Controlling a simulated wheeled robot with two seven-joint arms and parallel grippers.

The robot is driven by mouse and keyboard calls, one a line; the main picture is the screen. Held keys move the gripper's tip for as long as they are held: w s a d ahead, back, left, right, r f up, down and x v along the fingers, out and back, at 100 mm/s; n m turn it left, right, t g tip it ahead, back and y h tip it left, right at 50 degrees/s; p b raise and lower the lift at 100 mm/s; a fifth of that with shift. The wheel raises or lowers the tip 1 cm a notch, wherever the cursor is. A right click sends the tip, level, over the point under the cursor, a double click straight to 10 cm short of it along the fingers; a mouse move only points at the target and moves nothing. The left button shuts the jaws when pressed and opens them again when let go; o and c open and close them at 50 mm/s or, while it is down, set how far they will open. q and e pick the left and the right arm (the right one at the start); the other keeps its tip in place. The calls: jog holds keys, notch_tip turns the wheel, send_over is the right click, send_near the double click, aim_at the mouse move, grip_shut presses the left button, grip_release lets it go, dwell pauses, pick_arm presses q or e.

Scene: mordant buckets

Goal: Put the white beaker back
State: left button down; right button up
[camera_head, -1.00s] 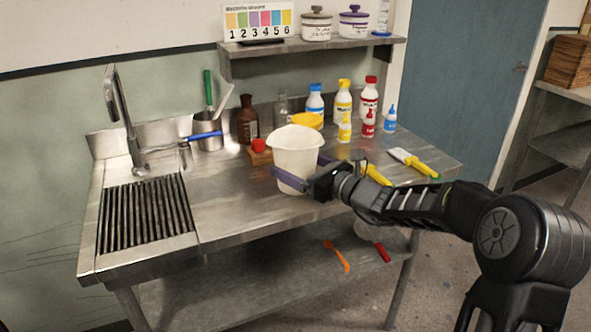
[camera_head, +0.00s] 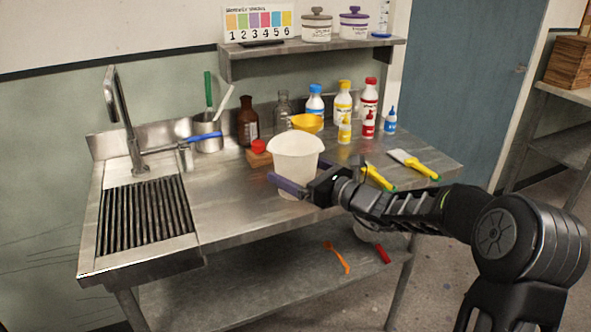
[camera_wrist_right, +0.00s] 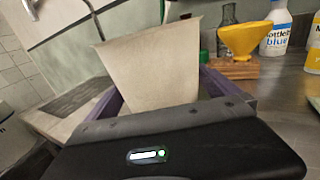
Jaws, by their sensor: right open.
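The white beaker (camera_head: 296,158) is upright at the front middle of the steel counter and appears to stand on it; its foot is partly hidden by a finger. My right gripper (camera_head: 304,177) reaches in from the right at the beaker's lower part. Its purple fingers are open, one on the near side and one on the far side of the beaker. In the right wrist view the beaker (camera_wrist_right: 152,68) stands between the two fingers (camera_wrist_right: 160,92). Whether either finger touches it cannot be told. My left gripper is out of view.
A wooden block with a red item (camera_head: 258,147) and a yellow funnel (camera_head: 306,123) are close behind the beaker. Bottles (camera_head: 344,112) line the back right. Yellow-handled brushes (camera_head: 414,164) lie to the right. Clear counter (camera_head: 225,205) lies left, towards the sink grate (camera_head: 143,215).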

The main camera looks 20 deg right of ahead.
jog(key=v, duration=1.2)
jog(key=shift+f, duration=0.1)
dwell(0.4)
